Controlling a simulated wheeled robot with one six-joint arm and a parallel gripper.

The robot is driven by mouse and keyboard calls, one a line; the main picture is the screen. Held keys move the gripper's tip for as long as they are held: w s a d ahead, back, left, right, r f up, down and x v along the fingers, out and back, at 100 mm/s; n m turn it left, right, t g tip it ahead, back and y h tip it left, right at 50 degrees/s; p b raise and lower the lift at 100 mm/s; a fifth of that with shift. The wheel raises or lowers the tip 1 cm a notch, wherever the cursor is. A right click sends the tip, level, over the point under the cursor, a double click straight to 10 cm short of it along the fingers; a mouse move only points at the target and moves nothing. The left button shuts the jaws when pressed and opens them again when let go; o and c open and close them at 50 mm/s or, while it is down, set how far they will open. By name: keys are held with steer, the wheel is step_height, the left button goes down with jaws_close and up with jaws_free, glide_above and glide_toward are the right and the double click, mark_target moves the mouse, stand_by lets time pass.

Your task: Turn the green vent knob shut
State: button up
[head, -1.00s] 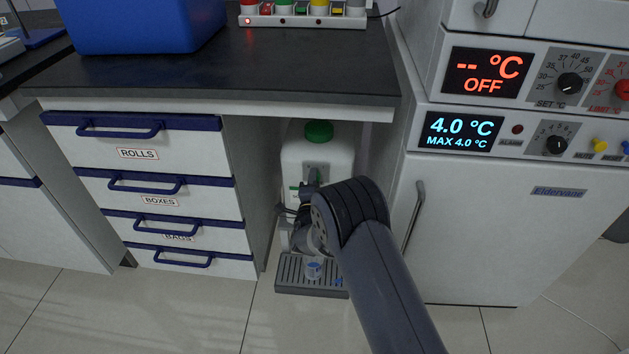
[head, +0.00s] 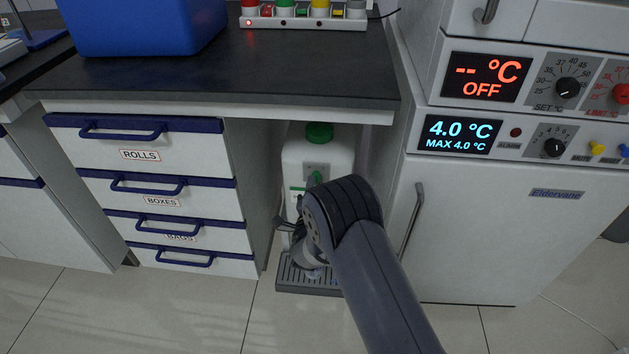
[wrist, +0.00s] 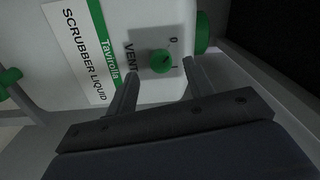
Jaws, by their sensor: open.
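The green vent knob (wrist: 160,61) sits on a grey plate (wrist: 152,46) marked "VENT" and "0", on the front of a white Tavirolla scrubber liquid canister (head: 303,152). The knob (head: 317,177) also shows in the head view, just above my arm. In the wrist view my gripper (wrist: 160,69) is open, with one finger on each side of the knob. The fingertips look near the plate; I cannot tell whether they touch anything. In the head view my arm hides most of the gripper and the canister's lower part.
The canister stands in a bay under the dark counter (head: 270,75), between the drawers (head: 145,150) and the white cabinet (head: 500,220). A green cap (head: 319,132) tops it. A grey grated tray (head: 300,286) lies below. The cabinet's handle (head: 412,222) stands out near my arm.

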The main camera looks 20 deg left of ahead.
mark_target(316, 176)
steer(key=p+v, duration=0.1)
steer(key=v, duration=0.5)
steer(key=shift+s, duration=0.3)
steer(key=shift+w, duration=0.1)
steer(key=b+x, duration=0.2)
steer(key=x, duration=0.8)
steer(key=shift+w+b, duration=0.3)
steer(key=shift+b, duration=0.1)
